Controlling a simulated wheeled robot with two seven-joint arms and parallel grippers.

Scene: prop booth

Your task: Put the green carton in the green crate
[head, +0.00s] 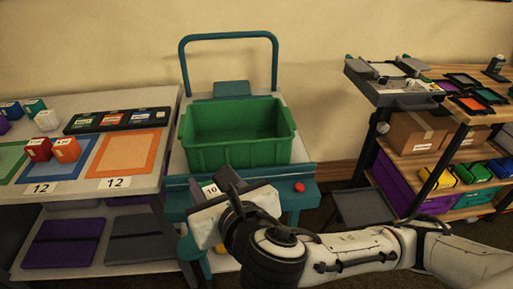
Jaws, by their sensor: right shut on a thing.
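The green crate (238,156) stands upright on the cart in the middle, and its visible inside looks empty. My right gripper (207,218) is in front of the crate, over the cart's near edge, low and outside the crate. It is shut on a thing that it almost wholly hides. My left gripper is not in view.
The cart (306,172) has a tall blue handle and a red button (299,187). A table (160,98) at left bears several small cartons, coloured mats and a dark tray (119,119). A shelf rack (437,172) with boxes stands at right. Space above the crate is clear.

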